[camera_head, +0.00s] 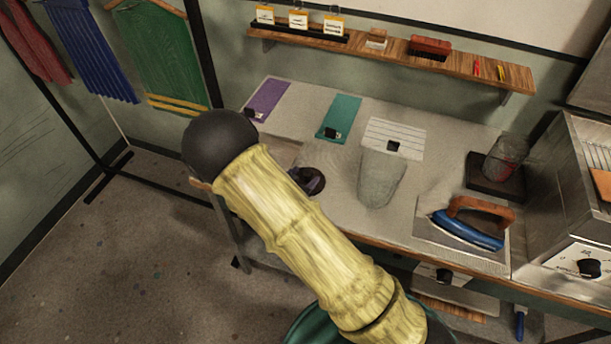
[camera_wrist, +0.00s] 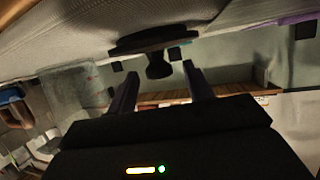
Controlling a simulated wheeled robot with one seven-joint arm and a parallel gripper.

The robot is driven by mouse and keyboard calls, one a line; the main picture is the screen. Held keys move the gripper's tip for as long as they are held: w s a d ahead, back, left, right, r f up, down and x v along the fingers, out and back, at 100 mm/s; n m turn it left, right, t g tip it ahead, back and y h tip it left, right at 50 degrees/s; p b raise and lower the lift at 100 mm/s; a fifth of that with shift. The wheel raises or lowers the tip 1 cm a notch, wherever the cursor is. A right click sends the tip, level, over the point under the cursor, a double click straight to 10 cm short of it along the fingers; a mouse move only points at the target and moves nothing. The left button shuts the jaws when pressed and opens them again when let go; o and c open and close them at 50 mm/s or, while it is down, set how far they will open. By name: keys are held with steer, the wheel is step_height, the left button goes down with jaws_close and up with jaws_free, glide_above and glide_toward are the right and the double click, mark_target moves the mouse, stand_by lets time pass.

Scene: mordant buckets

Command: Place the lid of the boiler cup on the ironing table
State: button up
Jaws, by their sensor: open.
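The lid (camera_wrist: 150,41), a dark disc with a knob, shows in the wrist view against the grey surface of the ironing table (camera_head: 335,205), which appears upside down there. My gripper (camera_wrist: 160,69) is open, with one finger on each side of the knob's line and no clear contact. In the head view a dark round shape (camera_head: 298,181) at the table's near left edge appears to be the lid, partly hidden by my arm and gripper. The boiler cup (camera_head: 505,157), greyish with a reddish mark, stands on a dark base at the table's right.
A blue iron (camera_head: 467,236) with a brown handle rests at the table's right front. Purple (camera_head: 267,100), teal (camera_head: 339,117) and white (camera_head: 392,139) cloths lie along the back, with a grey cloth (camera_head: 381,180) in front. A wooden shelf (camera_head: 385,61) runs above.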

steer(key=b+v, duration=0.1)
steer(key=v, duration=0.9)
steer(key=shift+w+a, duration=0.1)
stand_by(0.3)
steer(key=w+d+r+n+g+y, duration=0.3)
steer(key=w+d+r+g+y, duration=0.15)
steer(key=d+y, duration=0.25)
steer(key=s+d+r+n+g, duration=0.1)
steer(key=s+d+r+g, duration=0.1)
steer(key=s+d, duration=0.5)
steer(key=s+d+r+n+g, duration=0.2)
steer(key=s+d+r+g, duration=0.1)
steer(key=s+d, duration=0.4)
steer(key=shift+d, duration=0.25)
